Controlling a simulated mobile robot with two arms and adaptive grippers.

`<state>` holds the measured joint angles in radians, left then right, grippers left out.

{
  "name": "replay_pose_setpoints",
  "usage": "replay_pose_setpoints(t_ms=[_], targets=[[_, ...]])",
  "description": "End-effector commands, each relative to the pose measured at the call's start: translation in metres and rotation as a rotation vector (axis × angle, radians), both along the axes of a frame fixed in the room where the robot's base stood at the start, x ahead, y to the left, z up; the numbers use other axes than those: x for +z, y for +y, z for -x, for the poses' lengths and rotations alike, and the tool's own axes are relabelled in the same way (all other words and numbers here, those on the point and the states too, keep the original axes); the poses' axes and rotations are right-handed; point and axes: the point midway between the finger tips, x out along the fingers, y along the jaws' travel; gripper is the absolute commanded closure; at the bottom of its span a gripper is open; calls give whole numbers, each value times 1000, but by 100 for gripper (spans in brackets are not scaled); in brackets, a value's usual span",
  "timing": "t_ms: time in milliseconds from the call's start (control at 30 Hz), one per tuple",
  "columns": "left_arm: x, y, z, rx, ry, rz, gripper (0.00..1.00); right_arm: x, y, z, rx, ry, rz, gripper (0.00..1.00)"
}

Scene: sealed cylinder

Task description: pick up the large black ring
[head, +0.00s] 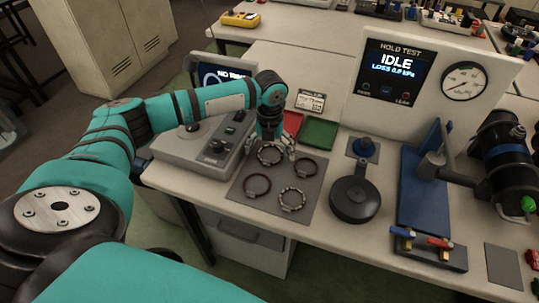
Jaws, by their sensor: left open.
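Several rings lie on a grey mat (274,211) on the table. A dark ring (268,165) with pale patches lies at the back of the mat, partly hidden by my left gripper. A brown-red ring (306,177) lies to its right and another dark brown-red ring (247,186) at front left. A pale grey ring (292,208) lies at the front. I cannot tell for sure from size or colour which is the large black one. My left gripper (278,154) is open, pointing down above the back ring. Contact cannot be judged. My right gripper is not in view.
A grey console (205,150) stands left of the mat. Red (291,123) and green (319,132) trays lie behind it. A round black piece (354,200), a blue fixture (418,205) and a hold test panel (425,95) reading IDLE stand to the right.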

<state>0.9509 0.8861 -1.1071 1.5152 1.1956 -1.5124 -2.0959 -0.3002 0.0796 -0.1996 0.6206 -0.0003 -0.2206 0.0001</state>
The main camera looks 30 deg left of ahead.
Motion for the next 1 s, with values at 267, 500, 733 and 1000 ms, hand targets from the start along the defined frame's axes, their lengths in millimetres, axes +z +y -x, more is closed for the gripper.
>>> replay_pose_setpoints(t_ms=[267,500,733,1000], targets=[[-1,0,0,-1,0,0,7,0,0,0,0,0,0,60],[-1,0,0,-1,0,1,38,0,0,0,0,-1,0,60],[-1,0,0,-1,0,1,49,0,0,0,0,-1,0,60],[16,-1,-1,-2,-3,2,49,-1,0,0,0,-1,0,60]])
